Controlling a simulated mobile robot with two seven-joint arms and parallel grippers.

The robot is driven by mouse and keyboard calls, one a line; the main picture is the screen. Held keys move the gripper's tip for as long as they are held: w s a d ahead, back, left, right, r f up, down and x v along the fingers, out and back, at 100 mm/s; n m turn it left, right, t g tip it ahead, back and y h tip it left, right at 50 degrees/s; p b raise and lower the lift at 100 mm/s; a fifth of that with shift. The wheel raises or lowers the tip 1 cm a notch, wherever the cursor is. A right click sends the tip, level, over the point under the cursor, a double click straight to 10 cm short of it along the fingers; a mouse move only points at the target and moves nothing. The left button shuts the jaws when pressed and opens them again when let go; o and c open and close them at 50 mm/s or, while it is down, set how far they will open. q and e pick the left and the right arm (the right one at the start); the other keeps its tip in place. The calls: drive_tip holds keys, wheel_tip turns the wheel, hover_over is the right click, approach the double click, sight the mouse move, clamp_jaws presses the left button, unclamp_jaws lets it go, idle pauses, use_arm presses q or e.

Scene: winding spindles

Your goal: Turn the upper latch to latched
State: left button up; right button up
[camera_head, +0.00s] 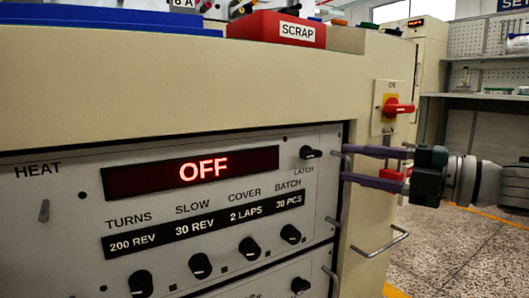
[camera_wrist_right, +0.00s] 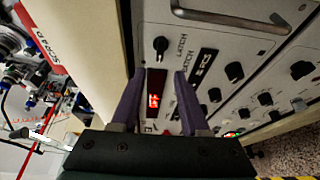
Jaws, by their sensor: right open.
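The upper latch (camera_head: 311,152) is a black knob at the top right of the upper grey panel, with the word LATCH printed below it. Its handle looks roughly level in the head view. It also shows in the wrist view (camera_wrist_right: 160,46), just beyond the fingertips. My right gripper (camera_head: 343,164) comes in from the right with its two purple fingers apart and nothing between them. Its tips are near the panel's right edge, to the right of the latch and apart from it. The fingers also show in the wrist view (camera_wrist_right: 160,76). My left gripper is out of view.
A red display (camera_head: 193,173) reads OFF, with several black knobs (camera_head: 250,247) below. A second panel has a similar knob (camera_head: 300,285). Metal handles (camera_head: 380,243) stick out at the right. A red switch (camera_head: 398,107) sits above my right gripper. A red SCRAP bin (camera_head: 276,30) stands on top.

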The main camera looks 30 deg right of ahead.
drive_tip(key=shift+p+v, duration=0.3)
drive_tip(key=shift+v, duration=0.95)
drive_tip(key=s+a+r+m+g+h+p, duration=0.15)
drive_tip(key=a+r+m+h+p, duration=0.35)
drive_tip(key=p, duration=0.7)
drive_tip(key=s+a+r+m+g+h+p, duration=0.1)
drive_tip(key=s+a+r+m+h+p, duration=0.15)
drive_tip(key=r+m+p, duration=0.65)
drive_tip(key=s+a+r+m+g+p, duration=0.45)
drive_tip(key=s+r+p, duration=0.55)
drive_tip(key=p, duration=0.4)
drive_tip(key=s+a+r+m+g+p, duration=0.3)
drive_tip(key=s+a+r+g+p, duration=0.25)
drive_tip(key=s+r+p, duration=0.7)
wheel_tip(320, 180, up, 32)
drive_tip(key=w+p, duration=0.2)
drive_tip(key=p, duration=3.5)
drive_tip(key=shift+w+r+p, duration=0.2)
drive_tip(key=shift+p, duration=0.1)
drive_tip(key=shift+a+h, duration=0.1)
drive_tip(key=shift+h, duration=0.15)
